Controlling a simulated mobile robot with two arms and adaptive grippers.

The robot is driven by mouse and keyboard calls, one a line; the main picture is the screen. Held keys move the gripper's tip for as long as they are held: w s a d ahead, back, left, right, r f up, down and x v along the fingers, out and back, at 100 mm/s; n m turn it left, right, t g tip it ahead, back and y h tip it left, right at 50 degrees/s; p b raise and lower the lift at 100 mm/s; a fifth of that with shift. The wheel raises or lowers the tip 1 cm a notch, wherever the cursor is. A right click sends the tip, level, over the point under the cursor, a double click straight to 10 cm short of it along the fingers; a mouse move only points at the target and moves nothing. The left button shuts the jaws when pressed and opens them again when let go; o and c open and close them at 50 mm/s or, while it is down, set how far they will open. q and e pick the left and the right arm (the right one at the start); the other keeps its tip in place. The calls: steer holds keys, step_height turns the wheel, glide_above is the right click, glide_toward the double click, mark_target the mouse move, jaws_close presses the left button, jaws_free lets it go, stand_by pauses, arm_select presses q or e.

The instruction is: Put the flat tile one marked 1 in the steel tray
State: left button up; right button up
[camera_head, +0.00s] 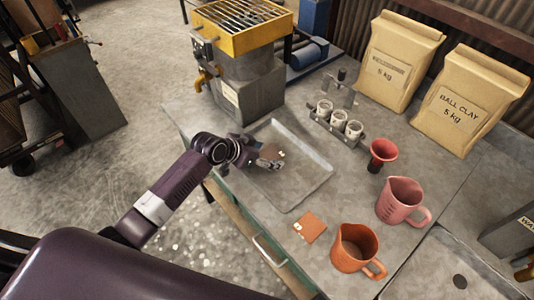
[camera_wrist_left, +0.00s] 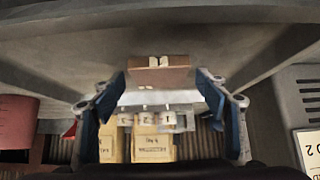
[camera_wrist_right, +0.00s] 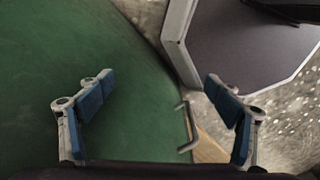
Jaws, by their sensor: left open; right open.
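The flat tile marked 1 shows in the left wrist view (camera_wrist_left: 160,76) as a brown slab with a pale label. In the head view a small brown patch of it (camera_head: 278,154) shows inside the steel tray (camera_head: 305,187), beside the fingers. My left gripper (camera_head: 270,162) is over the tray. Its blue-padded fingers (camera_wrist_left: 160,92) are spread apart, with the tile ahead of and between them, not gripped. Whether the tile lies flat on the tray floor is hard to tell. My right gripper (camera_wrist_right: 160,92) is open and empty, seen only in its wrist view.
Another orange-brown tile (camera_head: 310,227) lies on the bench near the front edge. An orange jug (camera_head: 355,249), a pink jug (camera_head: 402,201) and a red funnel (camera_head: 382,151) stand right of the tray. A rack of white cups (camera_head: 338,122) is behind. A machine with a yellow top (camera_head: 240,60) stands back left.

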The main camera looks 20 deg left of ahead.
arm_select(q)
steer(key=shift+r, duration=0.15)
steer(key=b+v, duration=0.1)
steer(key=v, duration=1.1)
